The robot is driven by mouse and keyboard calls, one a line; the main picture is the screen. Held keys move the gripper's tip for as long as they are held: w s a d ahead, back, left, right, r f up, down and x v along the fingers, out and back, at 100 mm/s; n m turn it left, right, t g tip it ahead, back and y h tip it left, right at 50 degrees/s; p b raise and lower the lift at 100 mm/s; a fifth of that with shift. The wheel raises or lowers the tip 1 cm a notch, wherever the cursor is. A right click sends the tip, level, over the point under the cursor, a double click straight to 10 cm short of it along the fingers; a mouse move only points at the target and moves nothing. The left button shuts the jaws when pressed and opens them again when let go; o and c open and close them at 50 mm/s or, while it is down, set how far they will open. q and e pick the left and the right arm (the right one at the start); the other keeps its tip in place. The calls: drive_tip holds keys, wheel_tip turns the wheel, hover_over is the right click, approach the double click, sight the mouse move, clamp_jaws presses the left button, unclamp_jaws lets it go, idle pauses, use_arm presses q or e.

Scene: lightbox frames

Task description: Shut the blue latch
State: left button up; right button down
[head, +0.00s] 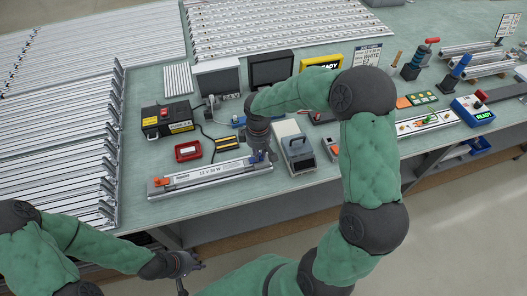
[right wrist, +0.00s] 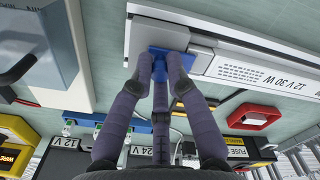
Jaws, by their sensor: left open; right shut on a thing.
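A long metal lightbox frame (head: 212,175) marked 12 V 30 W lies along the front of the workbench. An orange latch (head: 163,182) is at its left end. The blue latch (right wrist: 158,50) is at the other end, beside a grey end block. My right gripper (head: 263,153) is down at that end and shut on the blue latch. In the right wrist view the right gripper (right wrist: 160,70) has its fingertips against the blue part and partly hides it. My left gripper (head: 190,270) is open and empty, low in front of the bench's front edge.
A grey box with a handle (head: 296,150) stands close to the right of my right gripper. A red tray (head: 188,151) and a black-and-yellow supply box (head: 167,118) sit behind the frame. Metal profiles (head: 60,130) fill the left side.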

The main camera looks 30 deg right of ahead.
drive_tip(key=shift+w+a, duration=0.15)
drive_tip(key=shift+a, duration=0.5)
drive_tip(key=shift+d, duration=0.1)
drive_tip(key=c, duration=1.2)
unclamp_jaws()
drive_tip(key=shift+c, duration=0.2)
drive_tip(key=shift+a, duration=0.2)
drive_tip(key=shift+d, duration=0.1)
drive_tip(key=shift+r, duration=0.2)
wheel_tip(320, 180, up, 12)
drive_tip(key=shift+f, duration=0.25)
